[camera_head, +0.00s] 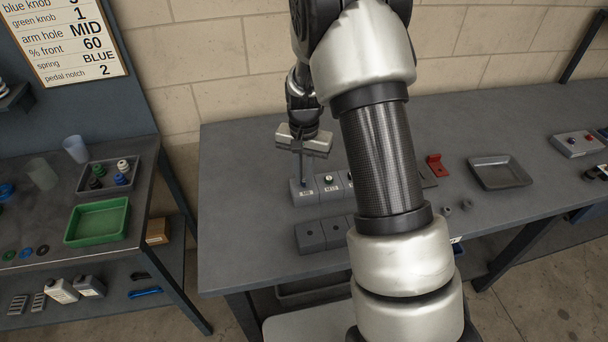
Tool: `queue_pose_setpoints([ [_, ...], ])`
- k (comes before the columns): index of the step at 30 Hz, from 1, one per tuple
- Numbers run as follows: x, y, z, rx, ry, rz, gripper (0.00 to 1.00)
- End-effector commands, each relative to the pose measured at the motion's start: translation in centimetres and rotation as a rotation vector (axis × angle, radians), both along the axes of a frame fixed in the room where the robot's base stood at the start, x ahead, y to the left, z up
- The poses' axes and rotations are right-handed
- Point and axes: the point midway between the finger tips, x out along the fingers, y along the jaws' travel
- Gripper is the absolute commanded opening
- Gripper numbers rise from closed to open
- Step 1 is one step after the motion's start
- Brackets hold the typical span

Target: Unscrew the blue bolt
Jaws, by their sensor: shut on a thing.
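My gripper (304,178) points down over the grey block marked M8 (306,193), at the left end of a row of blocks on the workbench. Its narrow fingers are shut on a slim, dark bluish thing at the block's top, which looks like the blue bolt. The bolt is too small and too covered by the fingers for me to make out its head, its thread or how deep it sits. The block marked M10 (330,188) stands beside it with a small knob-like top.
My arm hides the row's right part. A second row of dark blocks (311,236) lies nearer. A red bracket (437,165), grey nuts (466,205) and an empty grey tray (499,173) are to the right. A green tray (97,222) is on the left table. The bench's left end is clear.

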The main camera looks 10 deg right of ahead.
Motion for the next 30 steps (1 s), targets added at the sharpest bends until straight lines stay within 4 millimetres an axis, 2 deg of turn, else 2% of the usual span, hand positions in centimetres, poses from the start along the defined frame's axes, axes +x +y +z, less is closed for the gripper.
queue_pose_setpoints([
  [30,0.1,0.0,5.6,0.000,-0.004,-0.002,0.00],
])
